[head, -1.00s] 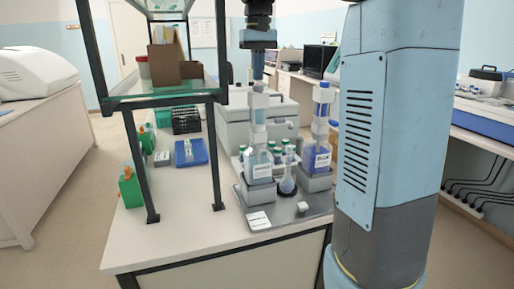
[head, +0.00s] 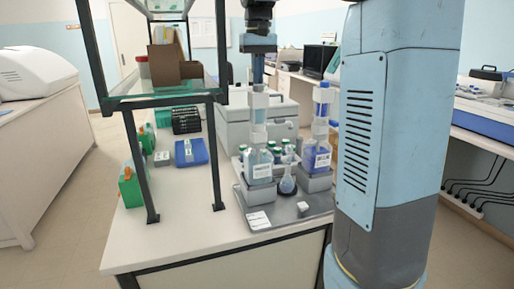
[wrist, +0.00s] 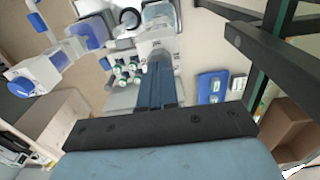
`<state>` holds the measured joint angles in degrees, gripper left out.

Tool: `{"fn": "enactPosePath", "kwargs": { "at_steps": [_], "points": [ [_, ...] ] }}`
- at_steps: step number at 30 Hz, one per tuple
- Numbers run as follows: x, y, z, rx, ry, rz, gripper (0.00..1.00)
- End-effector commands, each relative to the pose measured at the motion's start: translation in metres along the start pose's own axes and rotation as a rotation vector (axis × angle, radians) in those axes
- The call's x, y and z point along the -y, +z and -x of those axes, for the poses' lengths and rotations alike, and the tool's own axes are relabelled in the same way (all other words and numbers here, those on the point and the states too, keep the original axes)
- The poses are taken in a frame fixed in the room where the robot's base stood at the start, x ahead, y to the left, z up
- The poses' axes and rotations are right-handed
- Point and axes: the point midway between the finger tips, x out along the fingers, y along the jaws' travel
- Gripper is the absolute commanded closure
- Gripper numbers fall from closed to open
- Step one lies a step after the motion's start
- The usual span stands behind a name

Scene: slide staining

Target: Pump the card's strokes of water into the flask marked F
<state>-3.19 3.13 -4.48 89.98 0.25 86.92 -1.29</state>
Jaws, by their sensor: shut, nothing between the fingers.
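My gripper (head: 258,82) is shut and empty, pointing straight down at the top of the left bottle-top dispenser (head: 259,108). Its tips are at or just above the pump head; I cannot tell whether they touch. This dispenser sits on a bottle of pale clear liquid (head: 259,165). In the wrist view my fingers (wrist: 158,70) overlap the white pump head (wrist: 156,42). A small flask (head: 287,183) with dark liquid low in it stands on a dark round base between the two dispensers. Its mark is not legible. A white card (head: 258,220) lies at the tray's front left, its writing unreadable.
A second dispenser bottle with blue-violet liquid (head: 317,160) stands to the right. Several small green-capped bottles (wrist: 125,68) stand behind. A shelf frame (head: 220,120) rises on the left. A blue tray (head: 191,153) lies beyond it. The front bench edge is clear.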

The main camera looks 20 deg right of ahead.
Motion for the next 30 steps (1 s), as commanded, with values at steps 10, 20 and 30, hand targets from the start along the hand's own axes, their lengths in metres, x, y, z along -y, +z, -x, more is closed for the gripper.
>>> {"fn": "enactPosePath", "kwargs": {
  "at_steps": [10, 20, 30],
  "points": [
    [0.0, 0.0, -0.01, 0.001, 0.0, 0.0, 1.0],
    [0.0, 0.0, -0.02, 0.001, 0.0, 0.0, 1.0],
    [0.0, 0.0, -0.029, 0.002, 0.0, 0.0, 1.0]
  ]
}}
